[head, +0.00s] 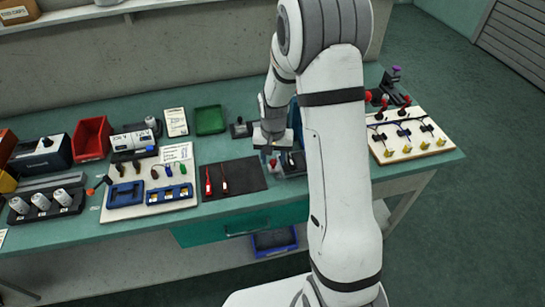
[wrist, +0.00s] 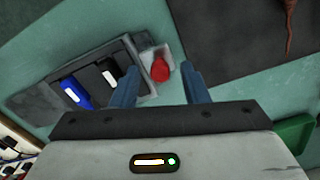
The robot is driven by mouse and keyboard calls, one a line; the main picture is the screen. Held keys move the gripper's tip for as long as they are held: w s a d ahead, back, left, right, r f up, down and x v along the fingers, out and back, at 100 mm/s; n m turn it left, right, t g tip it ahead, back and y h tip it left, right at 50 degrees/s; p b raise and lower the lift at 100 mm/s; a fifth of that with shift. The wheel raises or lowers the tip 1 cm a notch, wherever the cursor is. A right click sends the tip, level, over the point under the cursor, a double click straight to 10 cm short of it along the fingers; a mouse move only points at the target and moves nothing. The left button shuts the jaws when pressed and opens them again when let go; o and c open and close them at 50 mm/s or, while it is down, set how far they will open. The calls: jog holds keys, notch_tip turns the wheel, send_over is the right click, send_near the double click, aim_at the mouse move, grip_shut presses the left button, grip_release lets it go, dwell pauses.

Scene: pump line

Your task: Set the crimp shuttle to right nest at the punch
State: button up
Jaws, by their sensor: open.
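My gripper (wrist: 157,72) is open and points down, with its two blue-grey fingers either side of a red knob (wrist: 160,68) on a small light block. I take this knobbed piece to be the crimp shuttle. The fingers look apart from the knob; contact cannot be told. The knob also shows in the head view (head: 273,163), just below my gripper (head: 270,150). Beside it is a grey fixture (wrist: 42,100) holding a blue piece (wrist: 74,92) and a dark piece with a white mark (wrist: 109,76). I cannot tell which part is the punch or its right nest; my arm hides some of this area.
A black mat (head: 245,184) with red-handled tools lies left of the fixture. A green bin (head: 210,120) and a small dark device (head: 241,128) stand behind. A white board (head: 416,148) with yellow pieces is at the right. The left bench is crowded.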

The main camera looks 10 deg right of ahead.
jog(key=shift+f, duration=0.1)
grip_shut()
dwell(0.4)
